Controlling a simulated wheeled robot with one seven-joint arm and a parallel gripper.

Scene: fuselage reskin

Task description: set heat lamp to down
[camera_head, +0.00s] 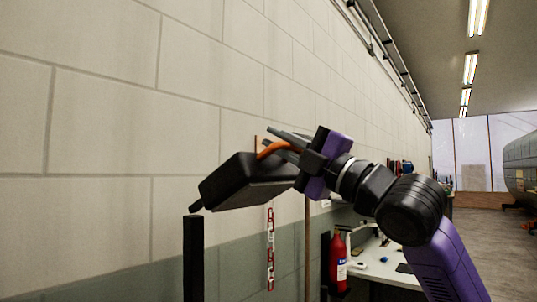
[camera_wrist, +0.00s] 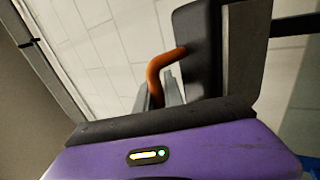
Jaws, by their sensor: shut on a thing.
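The heat lamp (camera_head: 238,184) is a black, box-shaped head with an orange handle (camera_head: 272,149), near the middle of the head view. It is tilted, its left end lower than its right. A black post (camera_head: 193,258) stands below its left end. My gripper (camera_head: 277,140) reaches in from the right at the lamp's upper right and is shut on the orange handle. In the wrist view the curved orange handle (camera_wrist: 163,64) runs from the lamp's dark body (camera_wrist: 197,45) down to my grey fingers (camera_wrist: 166,92). The exact contact is partly hidden.
A pale block wall (camera_head: 110,110) runs close behind the lamp. A red fire extinguisher (camera_head: 338,262) and a white workbench (camera_head: 378,264) stand below my arm. A red and white chain (camera_head: 270,248) hangs by the wall. Open floor (camera_head: 480,225) lies at the far right.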

